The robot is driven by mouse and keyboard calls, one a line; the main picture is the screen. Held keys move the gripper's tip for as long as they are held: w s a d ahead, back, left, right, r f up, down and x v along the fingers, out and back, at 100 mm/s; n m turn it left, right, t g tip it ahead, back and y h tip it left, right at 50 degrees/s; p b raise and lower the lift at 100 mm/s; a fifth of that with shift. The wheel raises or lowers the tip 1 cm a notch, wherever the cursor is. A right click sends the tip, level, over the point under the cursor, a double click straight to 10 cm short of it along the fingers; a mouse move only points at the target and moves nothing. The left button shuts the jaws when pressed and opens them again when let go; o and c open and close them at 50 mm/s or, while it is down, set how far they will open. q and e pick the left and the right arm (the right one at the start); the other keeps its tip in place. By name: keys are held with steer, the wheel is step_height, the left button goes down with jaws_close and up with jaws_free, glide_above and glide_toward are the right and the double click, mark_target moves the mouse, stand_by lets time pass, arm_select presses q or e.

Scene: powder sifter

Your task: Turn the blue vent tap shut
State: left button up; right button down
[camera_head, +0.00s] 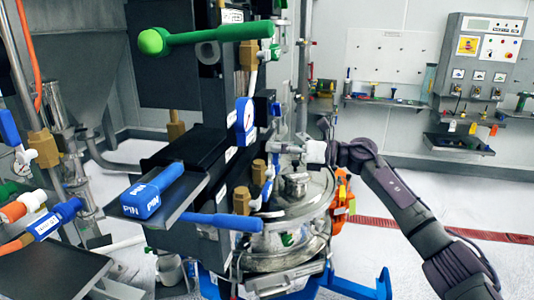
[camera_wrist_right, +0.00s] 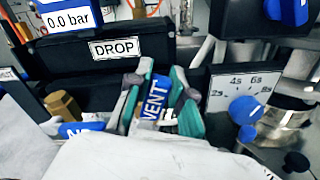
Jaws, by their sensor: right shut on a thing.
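The blue vent tap handle (camera_wrist_right: 154,100), with the white word VENT on it, stands near the middle of the right wrist view. My right gripper (camera_wrist_right: 157,88) is shut on it, with a grey-green finger on each side. The handle looks roughly upright and slightly tilted there; its valve body is hidden. In the head view my right gripper (camera_head: 314,152) reaches in from the right, beside the steel vessel. Its fingertips and the tap between them are hard to make out there. My left gripper is not in view.
A black box labelled DROP (camera_wrist_right: 116,47) stands behind the tap. A dial panel with a blue knob (camera_wrist_right: 246,109) is close on the right. In the head view a blue PIN handle (camera_head: 148,198), green-knobbed lever (camera_head: 205,35) and steel vessel (camera_head: 318,192) crowd the machine.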

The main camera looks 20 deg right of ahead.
steer(key=shift+w+d+f+m, duration=0.25)
steer(key=shift+w+m, duration=0.25)
steer(key=shift+m, duration=0.4)
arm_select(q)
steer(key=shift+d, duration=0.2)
arm_select(e)
step_height(320, 180, down, 6)
steer(key=w+d+m, duration=0.2)
steer(key=m, duration=0.9)
steer(key=shift+w+r+m, duration=0.15)
steer(key=shift+w+m, duration=0.2)
steer(key=shift+m, duration=0.05)
steer(key=c, duration=1)
jaws_free()
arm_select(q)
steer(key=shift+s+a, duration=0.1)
